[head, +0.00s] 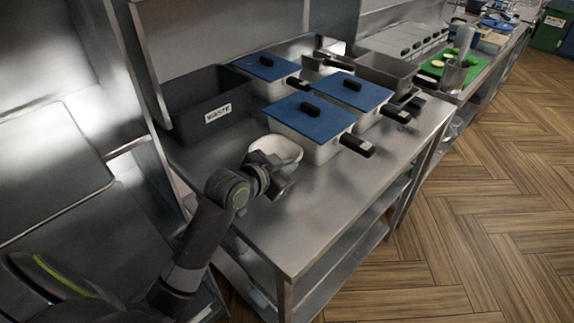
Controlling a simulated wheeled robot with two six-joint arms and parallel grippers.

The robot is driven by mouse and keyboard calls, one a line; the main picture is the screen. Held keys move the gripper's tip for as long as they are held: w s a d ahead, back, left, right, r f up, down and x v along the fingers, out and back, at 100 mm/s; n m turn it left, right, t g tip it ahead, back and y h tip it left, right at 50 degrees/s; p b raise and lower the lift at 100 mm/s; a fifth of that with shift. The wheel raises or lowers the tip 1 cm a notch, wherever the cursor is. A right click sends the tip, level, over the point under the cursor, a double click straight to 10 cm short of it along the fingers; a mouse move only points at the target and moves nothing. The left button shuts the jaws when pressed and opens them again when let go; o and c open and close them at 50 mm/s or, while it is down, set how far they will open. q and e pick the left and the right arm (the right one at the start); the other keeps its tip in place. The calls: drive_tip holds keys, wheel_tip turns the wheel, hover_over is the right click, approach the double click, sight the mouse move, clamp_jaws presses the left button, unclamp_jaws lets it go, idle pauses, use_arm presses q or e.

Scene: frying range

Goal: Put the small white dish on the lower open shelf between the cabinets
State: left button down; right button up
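The small white dish (277,147) is on the steel worktop, in front of the blue-lidded pans. My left gripper (279,184) is at the dish's near side and overlaps its near rim in the picture. Its fingers are dark and small here, so I cannot tell whether they are open, or shut on the rim. An open lower shelf (343,247) shows under the worktop, partly hidden by the top and the table leg. My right gripper is not in view.
A dark bin marked WASTE (207,101) stands behind the dish. Blue-lidded pans (309,117) with dark handles stand right of it. The worktop's front right part (318,205) is clear. Wooden floor (480,220) lies open to the right.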

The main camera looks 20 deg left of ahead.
use_arm(q)
drive_tip(key=c, duration=2.1)
unclamp_jaws()
drive_tip(key=shift+f, duration=0.1)
drive_tip(key=o, duration=0.5)
